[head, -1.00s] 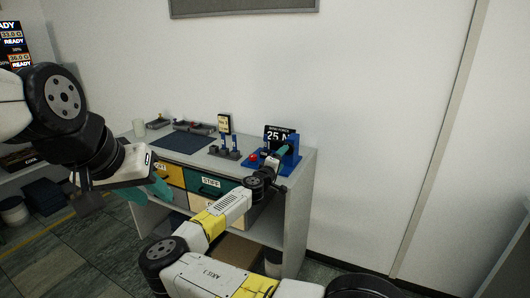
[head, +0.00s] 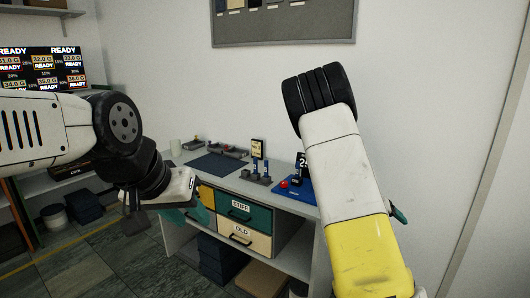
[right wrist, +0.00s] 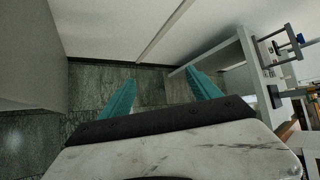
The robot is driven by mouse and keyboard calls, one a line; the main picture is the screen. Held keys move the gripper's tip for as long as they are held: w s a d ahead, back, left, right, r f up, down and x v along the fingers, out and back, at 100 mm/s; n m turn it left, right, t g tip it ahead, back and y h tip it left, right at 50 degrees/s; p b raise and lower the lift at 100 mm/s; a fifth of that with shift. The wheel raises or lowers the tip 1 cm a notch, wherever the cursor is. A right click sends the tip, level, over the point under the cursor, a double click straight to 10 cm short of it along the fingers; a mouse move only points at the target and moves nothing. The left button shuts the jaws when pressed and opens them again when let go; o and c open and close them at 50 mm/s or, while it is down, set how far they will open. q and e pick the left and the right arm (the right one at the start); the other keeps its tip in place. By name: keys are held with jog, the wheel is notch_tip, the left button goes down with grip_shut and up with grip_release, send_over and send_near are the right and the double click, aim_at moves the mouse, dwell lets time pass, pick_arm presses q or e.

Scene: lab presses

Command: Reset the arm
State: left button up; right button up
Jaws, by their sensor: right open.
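My right arm is raised and folded upright in the right half of the head view. My right gripper (right wrist: 162,90) shows in the right wrist view with its two teal fingers wide apart and nothing between them, above the dark floor. In the head view only a bit of teal shows behind the right forearm. My left gripper (head: 192,212) hangs at the left in front of the bench, with its teal fingers partly hidden by its own body. I cannot tell how far apart they are.
The grey bench (head: 225,174) carries a dark mat (head: 213,165), a small stand (head: 257,170) and a blue press (head: 298,188), partly hidden by my right arm. Drawers labelled STIFF (head: 240,206) and OLD (head: 242,230) are below. A screen (head: 45,68) stands at the far left.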

jog(key=s+a+r+m+t+y, duration=0.1)
jog(key=s+a+r+m+y, duration=0.5)
jog(key=s+a+r+m, duration=0.4)
jog(key=s+a+r+m+t+y, duration=0.1)
jog(key=s+a+r+m+y, duration=0.5)
jog(key=m, duration=1.5)
jog(key=s+a+r, duration=0.5)
jog(key=s+a, duration=0.4)
jog(key=a, duration=0.1)
jog(key=shift+a+r+m+t, duration=0.25)
jog(key=shift+a+m+t, duration=0.05)
jog(key=shift+a+t, duration=0.1)
